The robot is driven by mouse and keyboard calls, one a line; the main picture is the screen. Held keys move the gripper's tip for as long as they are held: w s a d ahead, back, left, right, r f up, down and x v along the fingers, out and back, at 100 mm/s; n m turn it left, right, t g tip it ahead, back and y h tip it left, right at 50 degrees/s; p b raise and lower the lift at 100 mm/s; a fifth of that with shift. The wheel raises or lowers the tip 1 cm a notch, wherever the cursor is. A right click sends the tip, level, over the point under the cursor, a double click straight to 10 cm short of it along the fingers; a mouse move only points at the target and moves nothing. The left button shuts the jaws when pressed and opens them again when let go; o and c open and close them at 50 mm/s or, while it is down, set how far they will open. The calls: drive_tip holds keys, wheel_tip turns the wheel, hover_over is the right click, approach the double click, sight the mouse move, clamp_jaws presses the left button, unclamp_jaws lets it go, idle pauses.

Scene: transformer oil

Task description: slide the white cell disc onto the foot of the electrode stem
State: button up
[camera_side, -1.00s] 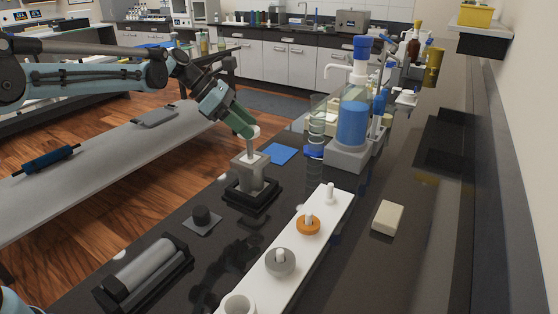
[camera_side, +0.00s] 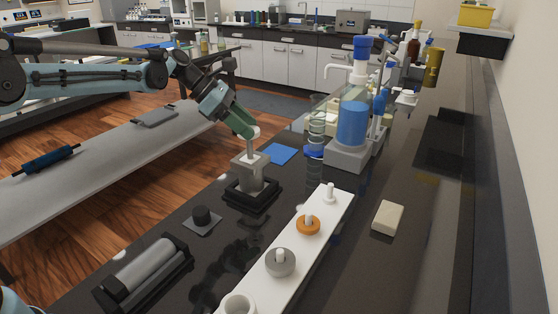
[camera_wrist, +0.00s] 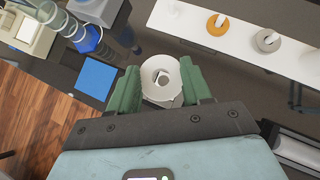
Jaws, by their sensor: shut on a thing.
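The white cell disc (camera_wrist: 148,75) is a ring held between the two green fingers of my gripper (camera_wrist: 163,88) in the wrist view. My gripper is shut on its sides. In the side view the white disc (camera_side: 254,131) shows at the tips of my gripper (camera_side: 247,129), right at the top of a thin, upright pale stem (camera_side: 250,146). The stem rises from a grey block (camera_side: 249,160) on a black base (camera_side: 250,196). Through the disc's hole the wrist view shows a small grey shape; I cannot tell whether the stem is inside the hole.
A white strip (camera_side: 318,217) holds an orange ring (camera_side: 308,225), a grey ring (camera_side: 280,262) and a bare peg (camera_side: 330,191). A blue pad (camera_side: 279,153) lies behind the block. A blue-liquid bottle (camera_side: 353,124) stands to the right.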

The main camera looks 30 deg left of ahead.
sight(246, 158)
drive_tip(key=shift+f, duration=3.1)
drive_tip(key=o, duration=1.1)
drive_tip(key=v, duration=1.2)
drive_tip(key=s+d+f+m+t+y, duration=0.1)
drive_tip(key=s+d+f+m+y, duration=0.1)
drive_tip(key=s+m, duration=0.5)
drive_tip(key=s+d+f+m+y, duration=0.2)
drive_tip(key=s+m+y, duration=0.1)
drive_tip(key=s+m, duration=0.4)
drive_tip(key=s+d+f+m+t+y, duration=0.1)
drive_tip(key=s+d+f+m+y, duration=0.1)
drive_tip(key=s+m, duration=0.5)
drive_tip(key=shift+s+m+t+y, duration=0.15)
drive_tip(key=shift+m+t+y, duration=0.2)
drive_tip(key=shift+m, duration=1.15)
